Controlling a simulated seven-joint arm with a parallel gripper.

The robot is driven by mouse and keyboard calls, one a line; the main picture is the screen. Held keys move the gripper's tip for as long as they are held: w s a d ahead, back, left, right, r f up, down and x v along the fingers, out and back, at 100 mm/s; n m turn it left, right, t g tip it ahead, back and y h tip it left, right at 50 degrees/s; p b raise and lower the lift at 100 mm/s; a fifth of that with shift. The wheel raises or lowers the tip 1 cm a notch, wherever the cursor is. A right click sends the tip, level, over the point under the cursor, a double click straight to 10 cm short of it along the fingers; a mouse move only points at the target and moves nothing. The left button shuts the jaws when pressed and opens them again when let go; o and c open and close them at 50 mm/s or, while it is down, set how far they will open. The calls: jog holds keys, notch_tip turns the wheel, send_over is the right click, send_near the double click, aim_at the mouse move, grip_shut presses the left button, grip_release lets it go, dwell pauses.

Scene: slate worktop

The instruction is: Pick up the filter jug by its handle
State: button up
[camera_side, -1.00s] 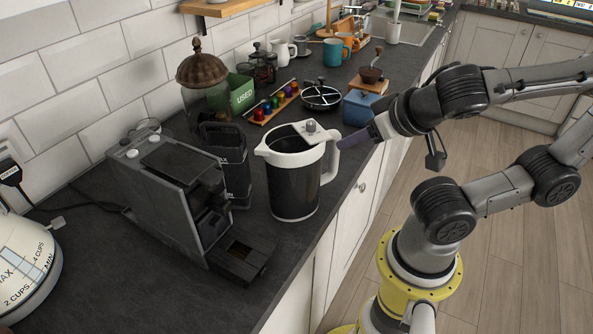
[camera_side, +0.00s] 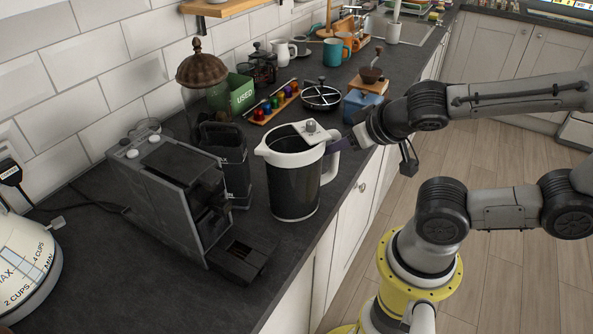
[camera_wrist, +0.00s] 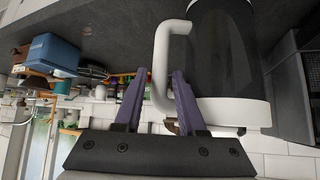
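The filter jug (camera_side: 293,185) stands upright on the dark worktop. It has a dark body, a white rim and base, and a white handle on its right side. In the wrist view the jug (camera_wrist: 222,60) fills the upper right, with its white handle (camera_wrist: 160,65) toward the left. My gripper (camera_wrist: 159,74) is open, its two purple fingers reaching up on either side of the handle's bar, with visible gaps. In the side view my gripper (camera_side: 338,146) is at the handle and partly hides it. I cannot tell whether a finger touches it.
A coffee machine (camera_side: 165,190) and a dark open container (camera_side: 228,165) stand left of the jug. The worktop's front edge lies close on the right.

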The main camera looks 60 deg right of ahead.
jog(key=shift+x, duration=0.8)
grip_shut()
jog(key=shift+r, duration=0.1)
dwell(0.8)
